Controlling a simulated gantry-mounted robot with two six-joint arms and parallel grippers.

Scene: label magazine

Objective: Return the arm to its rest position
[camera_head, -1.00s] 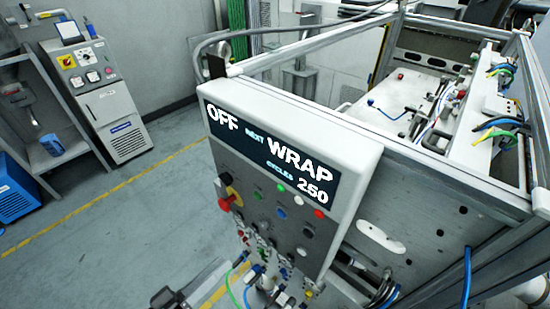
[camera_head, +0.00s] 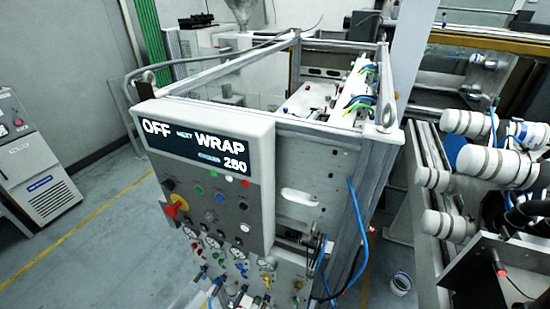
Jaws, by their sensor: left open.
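My right gripper is not in view.
A grey cabinet (camera_head: 35,170) stands at the left. The floor between cabinet and panel is clear.

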